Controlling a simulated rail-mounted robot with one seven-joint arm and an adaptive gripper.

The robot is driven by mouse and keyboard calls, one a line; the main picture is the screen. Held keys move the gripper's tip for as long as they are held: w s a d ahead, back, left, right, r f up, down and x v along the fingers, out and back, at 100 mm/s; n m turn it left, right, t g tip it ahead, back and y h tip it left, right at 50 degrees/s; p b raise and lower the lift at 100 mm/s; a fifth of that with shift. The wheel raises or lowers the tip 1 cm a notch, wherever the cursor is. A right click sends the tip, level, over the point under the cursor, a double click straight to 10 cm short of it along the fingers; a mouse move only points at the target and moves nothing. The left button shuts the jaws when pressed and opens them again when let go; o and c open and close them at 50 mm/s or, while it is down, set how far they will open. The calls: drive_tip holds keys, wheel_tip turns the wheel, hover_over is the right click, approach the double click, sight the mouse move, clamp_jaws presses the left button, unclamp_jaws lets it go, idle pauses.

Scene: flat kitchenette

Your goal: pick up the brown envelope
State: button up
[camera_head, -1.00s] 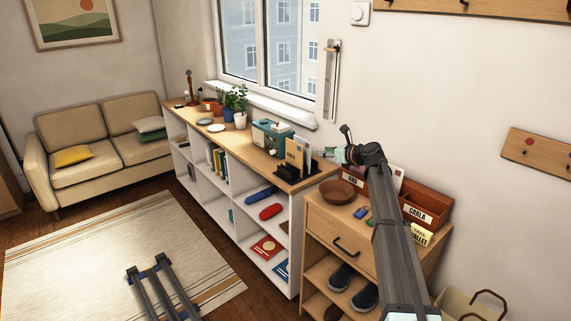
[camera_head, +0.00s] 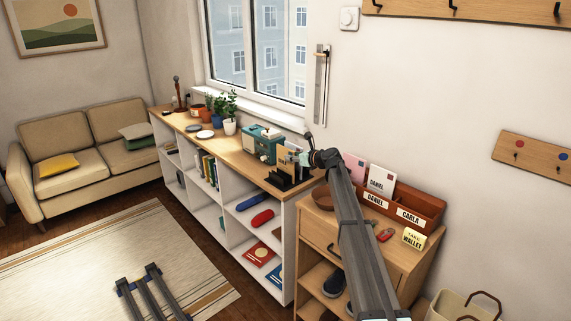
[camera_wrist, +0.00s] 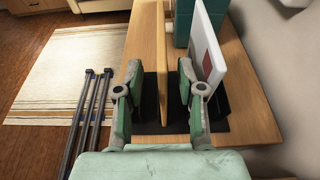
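The brown envelope (camera_head: 285,159) stands upright in a black letter holder (camera_head: 278,181) at the near end of the white shelf unit. The wrist view shows the envelope (camera_wrist: 161,50) nearly edge-on, as a tall tan strip between my fingers. My gripper (camera_wrist: 160,78) is open, one finger on each side of the envelope, with a visible gap on both sides. In the head view my gripper (camera_head: 303,158) is small at the holder, partly hidden by my wrist. A white envelope with a reddish mark (camera_wrist: 207,50) stands to the right of the right finger, very close to it.
A teal radio (camera_head: 262,144) stands just behind the holder. Plants (camera_head: 229,113) and plates are farther along the top. A wooden cabinet to the right carries a brown bowl (camera_head: 322,197) and a letter box labelled Daniel and Carla (camera_head: 428,205). The wall is close on the right.

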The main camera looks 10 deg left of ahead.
sight(286, 164)
drive_tip(key=p+x, duration=0.1)
drive_tip(key=x, duration=0.4)
drive_tip(key=shift+w+a+f+p, duration=0.1)
drive_tip(key=shift+w+f+p, duration=0.05)
drive_tip(key=shift+w+p, duration=0.15)
clamp_jaws()
